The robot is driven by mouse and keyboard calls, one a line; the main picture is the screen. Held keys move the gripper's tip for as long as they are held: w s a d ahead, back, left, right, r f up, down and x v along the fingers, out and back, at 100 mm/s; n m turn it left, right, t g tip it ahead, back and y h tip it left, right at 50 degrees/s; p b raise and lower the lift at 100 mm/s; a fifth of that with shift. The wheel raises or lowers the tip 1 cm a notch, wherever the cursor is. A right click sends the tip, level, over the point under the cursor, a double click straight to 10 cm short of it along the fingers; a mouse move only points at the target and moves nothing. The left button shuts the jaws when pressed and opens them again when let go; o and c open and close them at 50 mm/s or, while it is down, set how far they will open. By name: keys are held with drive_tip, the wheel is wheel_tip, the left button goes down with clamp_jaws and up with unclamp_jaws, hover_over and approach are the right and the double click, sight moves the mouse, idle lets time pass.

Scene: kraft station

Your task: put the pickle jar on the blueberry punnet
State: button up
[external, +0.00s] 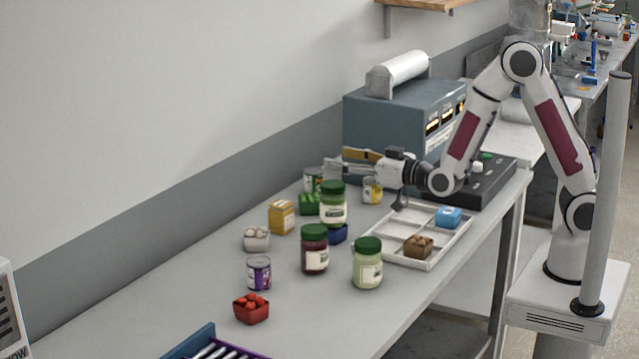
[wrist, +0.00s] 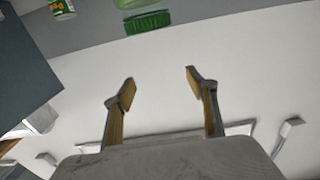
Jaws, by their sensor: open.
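The pickle jar (external: 333,208), with green contents and a dark green lid, stands upright and appears to rest on the blueberry punnet (external: 339,235). The dark blue punnet is partly hidden by the red jar in front, and the exact contact is hard to see. In the wrist view, the jar's green lid (wrist: 148,22) shows upside down at the top edge, beyond the fingertips. My gripper (external: 333,165) is open and empty, held level above and behind the jar, clear of its lid. Its spread fingers show in the wrist view (wrist: 158,82).
A dark red jar (external: 315,251) and a pale jar (external: 367,266) stand in front. A green punnet (external: 308,204), cans and other punnets stand nearby. A divided white tray (external: 428,262) lies right; a blue-grey machine (external: 385,120) stands behind.

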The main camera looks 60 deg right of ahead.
drive_tip(key=shift+d+r, duration=0.1)
drive_tip(key=shift+r, duration=0.05)
idle(0.4)
drive_tip(key=s+d+g, duration=0.4)
drive_tip(key=s, duration=0.8)
drive_tip(key=s+d+g, duration=0.4)
drive_tip(key=s, duration=0.8)
drive_tip(key=s+d+g, duration=0.4)
drive_tip(key=s, duration=0.8)
drive_tip(key=shift+s+d+r, duration=0.25)
drive_tip(key=shift+s+d, duration=0.1)
drive_tip(key=shift+d, duration=0.05)
